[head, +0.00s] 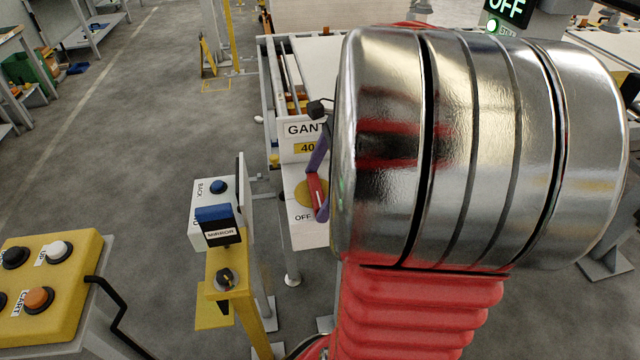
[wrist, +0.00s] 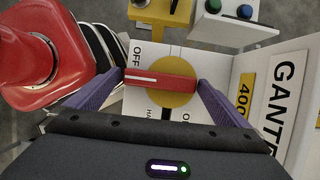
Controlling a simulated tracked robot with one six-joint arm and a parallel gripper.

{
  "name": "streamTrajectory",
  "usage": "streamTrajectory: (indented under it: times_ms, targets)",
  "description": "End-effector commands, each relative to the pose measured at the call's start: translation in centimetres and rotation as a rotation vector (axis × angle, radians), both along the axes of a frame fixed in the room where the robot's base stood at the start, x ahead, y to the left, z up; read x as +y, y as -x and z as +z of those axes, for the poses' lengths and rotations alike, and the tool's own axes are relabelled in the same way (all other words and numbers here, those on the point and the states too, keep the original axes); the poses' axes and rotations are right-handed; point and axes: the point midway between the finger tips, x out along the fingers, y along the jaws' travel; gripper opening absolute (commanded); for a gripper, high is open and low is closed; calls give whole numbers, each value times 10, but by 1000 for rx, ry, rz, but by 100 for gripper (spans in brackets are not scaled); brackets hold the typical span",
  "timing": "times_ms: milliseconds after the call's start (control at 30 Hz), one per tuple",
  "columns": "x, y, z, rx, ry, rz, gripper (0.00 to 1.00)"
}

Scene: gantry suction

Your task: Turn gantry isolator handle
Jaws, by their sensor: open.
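The isolator handle (wrist: 160,78) is a red bar with a white stripe, set across a yellow disc (wrist: 172,98) on a white panel. In the wrist view, its striped end points left, beside the OFF label. My gripper (wrist: 161,81) is open, with one purple finger near each end of the bar. I cannot tell whether the fingers touch it. In the head view, the red handle (head: 316,192) and purple fingers (head: 319,183) show left of my large metal wrist, which hides the right part of the panel. The ON label is partly hidden in the wrist view.
The GANTRY sign (wrist: 285,100) rises beside the panel. A yellow post with a black knob (head: 225,279) and a white box with a blue button (head: 218,187) stand close left. A yellow button box (head: 60,262) is at far left. Open floor lies behind.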

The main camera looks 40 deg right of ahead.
Motion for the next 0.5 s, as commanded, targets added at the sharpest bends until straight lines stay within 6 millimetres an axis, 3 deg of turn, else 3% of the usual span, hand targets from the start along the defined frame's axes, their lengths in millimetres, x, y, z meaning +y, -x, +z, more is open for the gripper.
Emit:
streamTrajectory:
  times_ms: [233, 500]
  targets:
    - [0, 0, 0, 0, 0, 0, 100]
    - [0, 0, 0, 0, 0, 0, 82]
